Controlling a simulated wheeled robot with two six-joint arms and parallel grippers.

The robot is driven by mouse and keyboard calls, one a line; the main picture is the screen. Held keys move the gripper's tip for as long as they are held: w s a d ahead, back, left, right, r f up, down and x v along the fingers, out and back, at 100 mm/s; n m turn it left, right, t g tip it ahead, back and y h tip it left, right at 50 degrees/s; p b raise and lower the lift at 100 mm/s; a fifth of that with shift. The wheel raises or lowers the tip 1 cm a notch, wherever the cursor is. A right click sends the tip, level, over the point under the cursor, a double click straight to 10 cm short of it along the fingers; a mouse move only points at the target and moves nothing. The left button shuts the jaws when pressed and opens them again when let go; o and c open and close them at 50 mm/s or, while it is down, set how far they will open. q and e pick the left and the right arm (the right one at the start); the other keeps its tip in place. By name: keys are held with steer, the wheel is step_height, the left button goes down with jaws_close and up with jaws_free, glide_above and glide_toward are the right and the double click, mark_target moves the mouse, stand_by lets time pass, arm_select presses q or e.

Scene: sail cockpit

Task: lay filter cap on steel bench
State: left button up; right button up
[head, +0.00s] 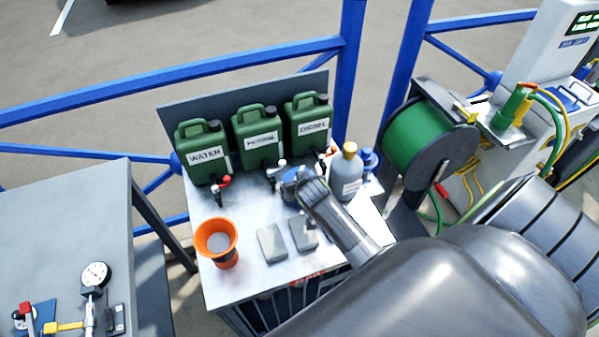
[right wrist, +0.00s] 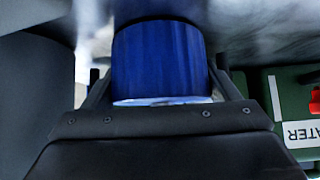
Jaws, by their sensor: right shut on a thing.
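The steel bench (head: 238,278) is a bright metal top in the middle of the head view. My right gripper (head: 292,184) reaches over it from the lower right, in front of the green cans. It is shut on a blue round filter cap (right wrist: 160,60), which fills the space between the fingers in the right wrist view. In the head view the cap (head: 290,192) is partly hidden by the gripper. I cannot tell whether it touches the bench. My left gripper is in neither view.
Green cans marked WATER (head: 203,153), PETROL (head: 258,137) and DIESEL (head: 307,122) stand along the back. An orange funnel cup (head: 216,240) and two grey blocks (head: 271,244) occupy the front. A grey bottle (head: 346,177) stands right. Bare metal shows between cup and cans.

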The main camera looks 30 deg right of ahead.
steer(key=o, duration=0.8)
steer(key=shift+f, duration=0.15)
steer(key=shift+r, duration=0.3)
steer(key=v, duration=1.2)
steer(key=shift+f, duration=0.1)
